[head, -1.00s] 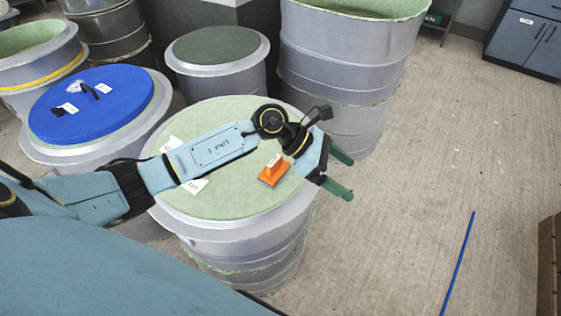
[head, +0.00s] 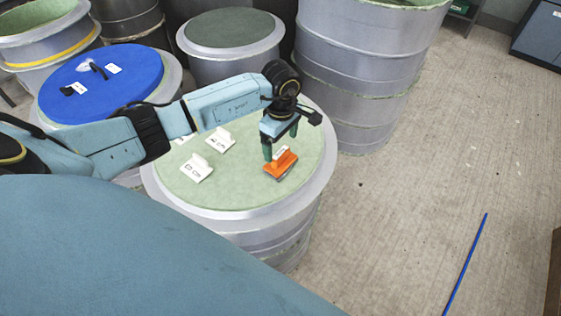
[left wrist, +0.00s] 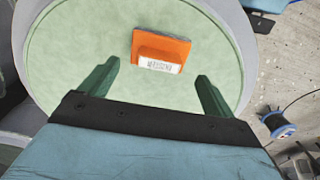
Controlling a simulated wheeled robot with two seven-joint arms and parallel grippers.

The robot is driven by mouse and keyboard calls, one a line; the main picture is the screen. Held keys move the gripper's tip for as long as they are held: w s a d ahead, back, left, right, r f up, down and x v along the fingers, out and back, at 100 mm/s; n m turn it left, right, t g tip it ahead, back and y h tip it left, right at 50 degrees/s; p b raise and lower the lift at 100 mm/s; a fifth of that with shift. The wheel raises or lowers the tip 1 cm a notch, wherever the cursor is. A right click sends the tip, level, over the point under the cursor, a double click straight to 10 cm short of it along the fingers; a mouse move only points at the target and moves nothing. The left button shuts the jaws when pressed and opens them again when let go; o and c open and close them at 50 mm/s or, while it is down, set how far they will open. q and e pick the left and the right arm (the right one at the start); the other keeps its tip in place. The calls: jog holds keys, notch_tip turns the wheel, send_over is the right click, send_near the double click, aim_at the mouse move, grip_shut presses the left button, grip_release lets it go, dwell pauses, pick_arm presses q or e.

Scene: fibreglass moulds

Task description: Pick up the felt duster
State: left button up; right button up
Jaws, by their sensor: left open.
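The felt duster (head: 281,164) is an orange block with a handle on top and a grey underside. It lies on the pale green top of the drum-shaped mould (head: 240,188), right of its middle. In the left wrist view the duster (left wrist: 160,50) shows a white label and lies beyond the fingertips, between their lines. My left gripper (head: 280,145) points down over the duster, its green fingers apart. The same gripper (left wrist: 157,78) is open and empty in the left wrist view. In the head view one finger overlaps the duster, so contact is unclear. My right gripper is out of view.
A blue-topped mould (head: 100,88) stands to the left, a tall grey mould (head: 355,75) behind right.

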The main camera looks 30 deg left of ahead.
aim_at(280, 152)
pick_arm(q)
notch_tip(280, 152, down, 6)
jog(key=shift+a+r, duration=0.1)
jog(key=shift+r, duration=0.05)
jog(key=shift+c, duration=0.3)
jog(key=c, duration=1.1)
jog(key=shift+o, duration=0.2)
jog(key=shift+r, duration=0.1)
notch_tip(280, 152, up, 10)
